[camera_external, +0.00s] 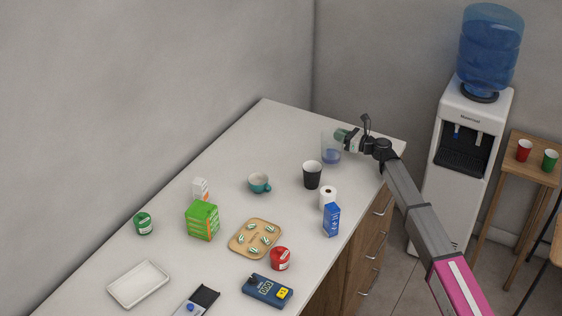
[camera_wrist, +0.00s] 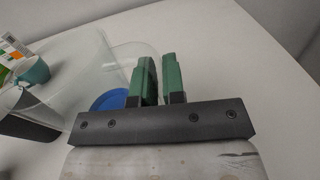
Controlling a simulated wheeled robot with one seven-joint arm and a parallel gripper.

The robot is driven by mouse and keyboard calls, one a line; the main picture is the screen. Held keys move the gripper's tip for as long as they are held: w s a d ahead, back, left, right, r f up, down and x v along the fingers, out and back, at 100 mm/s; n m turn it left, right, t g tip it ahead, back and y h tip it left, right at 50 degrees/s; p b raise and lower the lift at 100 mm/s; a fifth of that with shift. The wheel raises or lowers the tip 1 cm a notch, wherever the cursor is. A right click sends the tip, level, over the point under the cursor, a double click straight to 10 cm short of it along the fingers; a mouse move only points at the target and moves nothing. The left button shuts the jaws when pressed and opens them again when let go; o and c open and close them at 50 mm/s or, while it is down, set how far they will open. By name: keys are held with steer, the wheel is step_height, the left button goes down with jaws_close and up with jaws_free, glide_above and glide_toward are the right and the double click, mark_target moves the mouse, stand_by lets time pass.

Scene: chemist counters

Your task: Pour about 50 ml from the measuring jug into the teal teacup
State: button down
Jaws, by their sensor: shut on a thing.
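The measuring jug (camera_external: 331,148) is clear with blue liquid low inside and stands at the far right part of the counter. It also shows in the wrist view (camera_wrist: 88,62), where the blue liquid (camera_wrist: 109,100) is seen through its wall. My gripper (camera_external: 345,137) is at the jug's right side. In the wrist view its green fingers (camera_wrist: 157,80) are closed together on the jug's handle, which they mostly hide. The jug looks upright. The teal teacup (camera_external: 259,182) stands on the counter left of the jug, and it also shows at the wrist view's left edge (camera_wrist: 32,71).
A white roll (camera_external: 328,196) and a blue box (camera_external: 332,220) stand near that edge. Counter behind the teacup is clear.

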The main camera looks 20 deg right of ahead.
step_height(320, 180, up, 4)
steer(key=shift+r, duration=0.25)
steer(key=w+a, duration=0.3)
steer(key=a, duration=1.7)
steer(key=shift+s+d+f, duration=0.15)
steer(key=shift+d+f, duration=0.05)
steer(key=shift+f, duration=1.05)
steer(key=shift+s+d+f, duration=0.1)
steer(key=shift+d+f, duration=0.05)
steer(key=shift+f, duration=1.05)
steer(key=s+a+r+n, duration=0.6)
steer(key=r+n, duration=0.3)
steer(key=n, duration=0.3)
steer(key=shift+s+a+n, duration=0.3)
steer(key=shift+s+a, duration=0.05)
steer(key=shift+a, duration=0.1)
